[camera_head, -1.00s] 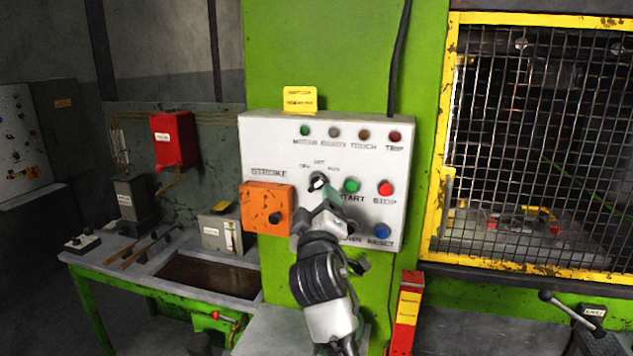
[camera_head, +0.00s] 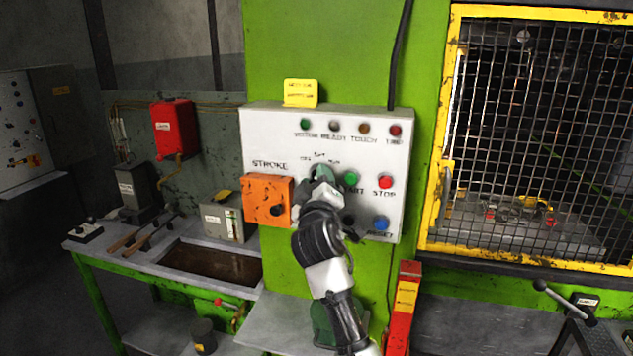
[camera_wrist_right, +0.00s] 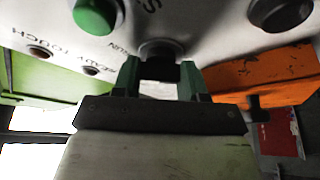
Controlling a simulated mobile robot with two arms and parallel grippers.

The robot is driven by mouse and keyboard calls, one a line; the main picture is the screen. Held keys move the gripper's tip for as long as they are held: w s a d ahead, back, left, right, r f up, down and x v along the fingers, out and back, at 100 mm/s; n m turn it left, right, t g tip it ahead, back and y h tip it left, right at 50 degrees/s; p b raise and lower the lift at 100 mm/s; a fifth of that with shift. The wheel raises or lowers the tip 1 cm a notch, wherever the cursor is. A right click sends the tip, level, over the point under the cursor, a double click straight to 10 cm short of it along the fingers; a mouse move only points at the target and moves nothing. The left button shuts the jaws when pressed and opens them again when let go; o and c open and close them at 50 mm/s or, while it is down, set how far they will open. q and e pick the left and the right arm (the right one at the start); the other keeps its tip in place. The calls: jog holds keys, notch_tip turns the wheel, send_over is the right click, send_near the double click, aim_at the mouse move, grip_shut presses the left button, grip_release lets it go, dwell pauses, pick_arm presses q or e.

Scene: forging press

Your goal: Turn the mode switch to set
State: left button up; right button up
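The white control panel (camera_head: 268,135) on the green press column carries the mode switch, labelled OFF, SET and RUN (camera_head: 320,157). In the head view my right gripper (camera_head: 320,178) covers the switch. In the right wrist view the dark switch knob (camera_wrist_right: 160,70) sits between the two green fingertips of my right gripper (camera_wrist_right: 160,80). The knob fills most of the gap; I cannot tell whether both fingers press on it. The direction it points is hidden. My left gripper is not in view.
Beside the switch are a green START button (camera_head: 351,178), a red STOP button (camera_head: 386,182) and a blue RESET button (camera_head: 381,223). An orange STROKE box (camera_head: 258,190) projects at left. A yellow-framed mesh guard (camera_head: 436,150) stands at right.

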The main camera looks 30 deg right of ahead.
jog(key=shift+c, duration=0.5)
jog(key=n+y+p, duration=0.1)
jog(key=n, duration=0.2)
jog(key=n+g+y+p, duration=0.1)
jog(key=n+p, duration=0.1)
jog(key=n, duration=0.1)
jog(key=n+y+p, duration=0.1)
jog(key=n+p, duration=0.1)
jog(key=n, duration=0.1)
jog(key=shift+r+g, duration=0.1)
jog(key=shift+g, duration=0.2)
jog(key=shift+n, duration=0.4)
jog(key=o, duration=0.9)
jog(key=shift+s, duration=0.15)
